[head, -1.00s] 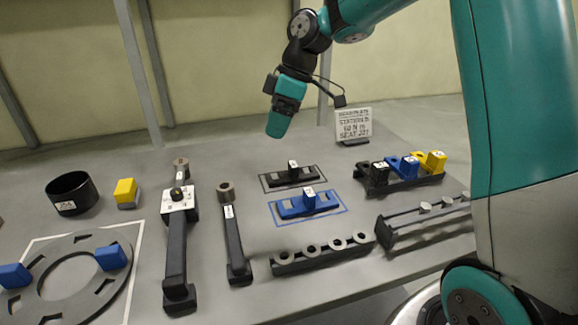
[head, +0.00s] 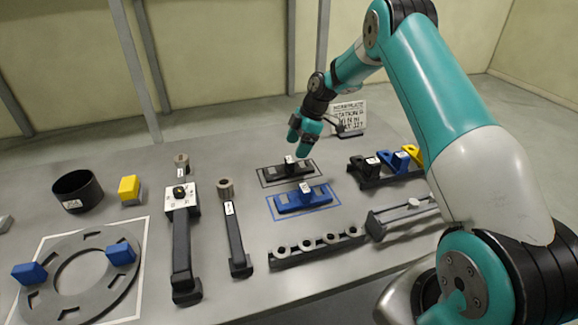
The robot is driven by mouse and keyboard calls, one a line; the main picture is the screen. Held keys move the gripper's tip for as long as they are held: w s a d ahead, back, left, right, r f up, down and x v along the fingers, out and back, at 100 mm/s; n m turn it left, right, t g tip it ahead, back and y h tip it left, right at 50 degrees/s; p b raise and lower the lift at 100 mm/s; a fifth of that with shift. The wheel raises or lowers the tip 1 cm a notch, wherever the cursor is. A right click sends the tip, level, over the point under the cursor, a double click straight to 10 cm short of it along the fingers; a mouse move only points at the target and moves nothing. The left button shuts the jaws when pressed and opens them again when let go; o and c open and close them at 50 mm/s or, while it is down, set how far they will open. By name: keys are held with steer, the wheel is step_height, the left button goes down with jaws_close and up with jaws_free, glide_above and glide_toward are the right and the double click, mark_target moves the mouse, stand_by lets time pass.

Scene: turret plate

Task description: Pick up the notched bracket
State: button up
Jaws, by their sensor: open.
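Three brackets stand in a row on a black rack at the right: a black one (head: 370,166), a blue one (head: 394,160) and a yellow one (head: 414,154), partly behind my arm. I cannot tell from this distance which of them is notched. My gripper (head: 300,143) is open and empty, pointing down. In the picture it is just above the black plate-like fixture (head: 273,175) and left of the rack, apart from the brackets.
A blue fixture (head: 290,203) lies in a blue outline. A bar with several rings (head: 306,246), two wrench-like tools (head: 235,240) (head: 182,250), a grey ring plate (head: 60,255) with blue blocks, a black cup (head: 77,190) and a sign (head: 349,114) share the table.

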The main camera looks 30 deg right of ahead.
mark_target(290, 159)
steer(key=p+x, duration=0.3)
steer(key=x, duration=0.2)
steer(key=shift+w+a+f, duration=0.1)
steer(key=shift+a+f, duration=0.1)
steer(key=shift+f, duration=0.05)
steer(key=shift+a+f, duration=0.1)
steer(key=shift+f, duration=0.3)
steer(key=shift+c, duration=0.4)
steer(key=c, duration=1.1)
steer(key=shift+c, duration=0.3)
steer(key=shift+w+r, duration=0.1)
steer(key=shift+r, duration=0.1)
